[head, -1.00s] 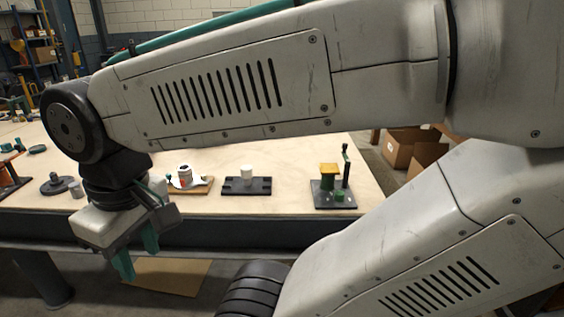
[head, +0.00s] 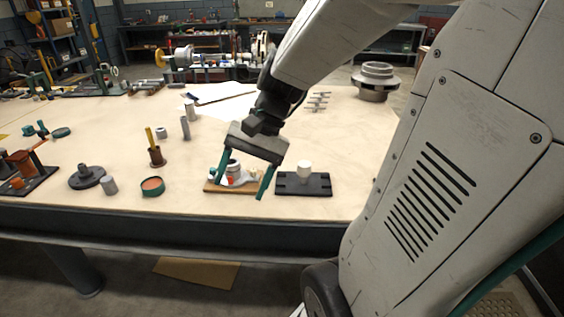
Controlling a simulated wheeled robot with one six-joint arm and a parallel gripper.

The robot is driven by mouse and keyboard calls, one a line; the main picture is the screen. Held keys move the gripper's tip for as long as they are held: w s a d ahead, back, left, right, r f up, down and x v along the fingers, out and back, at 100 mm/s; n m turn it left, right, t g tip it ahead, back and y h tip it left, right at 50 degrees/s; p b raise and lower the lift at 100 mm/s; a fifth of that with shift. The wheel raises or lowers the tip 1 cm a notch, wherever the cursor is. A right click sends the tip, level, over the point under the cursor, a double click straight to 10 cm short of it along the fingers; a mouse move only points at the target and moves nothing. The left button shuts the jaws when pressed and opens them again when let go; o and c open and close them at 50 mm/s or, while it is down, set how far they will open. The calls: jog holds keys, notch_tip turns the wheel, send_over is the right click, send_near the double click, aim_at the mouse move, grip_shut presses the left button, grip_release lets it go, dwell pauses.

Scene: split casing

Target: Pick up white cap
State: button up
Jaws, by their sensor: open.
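The white cap (head: 304,169) is a short white cylinder on a black base plate (head: 318,185) near the table's front edge. My gripper (head: 243,188) is open and points down, to the left of the white cap and apart from it. Its two green fingers are in front of a wooden board (head: 213,187) that carries a white and grey part (head: 234,170). The fingers partly hide that board. I cannot tell how high they are above it.
A green-rimmed round dish (head: 152,187), a brown cup (head: 156,155) and grey cylinders stand to the left. A large grey flanged part (head: 375,80) stands at the back right. The table (head: 345,150) is clear right of the black plate.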

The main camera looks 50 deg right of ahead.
jog(key=w+d+f+m+t+y, duration=0.2)
jog(key=w+d+f+m, duration=0.1)
jog(key=w+d+m, duration=0.3)
jog(key=m+t+h, duration=0.4)
jog(key=m+t, duration=0.6)
jog(key=m, duration=0.7)
send_near(307, 166)
jog(key=x, duration=0.5)
jog(key=shift+w+d+f, duration=0.15)
jog(key=shift+w+f, duration=0.1)
jog(key=shift+f, duration=0.15)
jog(key=shift+w+f, duration=0.15)
jog(key=shift+w, duration=0.05)
jog(key=x, duration=0.7)
jog(key=shift+w, duration=0.15)
jog(key=shift+d, duration=0.1)
jog(key=shift+c, duration=0.4)
jog(key=c, duration=1)
